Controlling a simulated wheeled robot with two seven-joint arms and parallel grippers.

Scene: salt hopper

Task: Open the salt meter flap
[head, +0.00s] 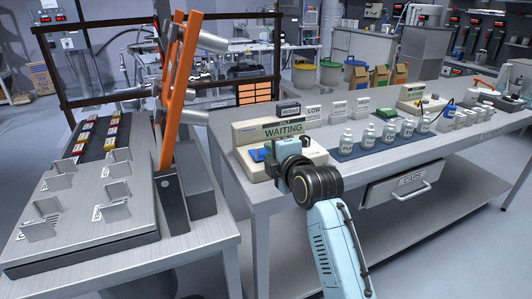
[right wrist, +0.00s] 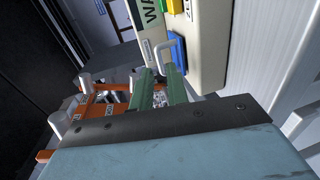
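The salt meter (head: 246,134) is a beige box on the long bench, with a green WAITING display (head: 284,129). Its blue flap (head: 258,154) shows at the left of its front. In the right wrist view the blue flap (right wrist: 178,52) is at the side of the beige housing, with a pale loop handle (right wrist: 163,46) beside it. My right gripper (head: 283,146) is at the front of the meter. Its two green fingers (right wrist: 161,72) are apart, with the handle's lower end around the gap between their tips. I cannot tell whether they touch it. My left gripper is not in view.
Several white bottles (head: 390,135) stand on a dark mat to the right of the meter. Small signs (head: 314,112) stand behind it. A steel side table (head: 75,277) with an orange post (head: 180,85) is at the left. A CAPS drawer (head: 411,182) hangs under the bench.

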